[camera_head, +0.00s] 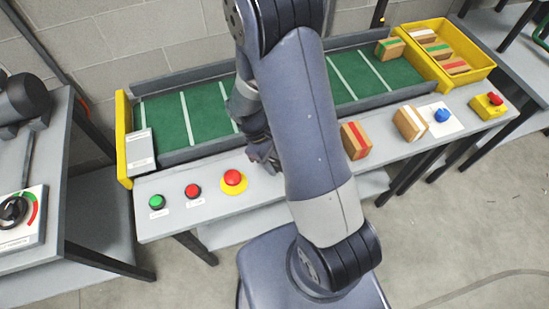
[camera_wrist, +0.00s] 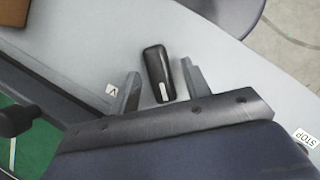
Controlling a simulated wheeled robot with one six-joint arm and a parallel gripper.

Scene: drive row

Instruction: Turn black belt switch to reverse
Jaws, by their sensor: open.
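In the wrist view a black elongated switch knob (camera_wrist: 157,73) with a short white mark near its lower end sits on the grey ledge, slightly tilted. My gripper (camera_wrist: 160,68) is open, with one finger on each side of the knob and gaps showing on both sides. I cannot tell the height of the fingers over the ledge. In the head view my gripper (camera_head: 262,152) is over the front ledge of the belt, right of the red mushroom button. The black switch is hidden there behind my gripper and arm. The green belt (camera_head: 165,110) has white stripes.
Green (camera_head: 156,202), red (camera_head: 192,190) and yellow-based red (camera_head: 233,178) buttons line the ledge on the left. Boxes (camera_head: 355,140) and a blue button (camera_head: 441,115) stand right of my arm. A yellow bin (camera_head: 470,38) holds boxes. Another rotary switch (camera_head: 14,210) is far left.

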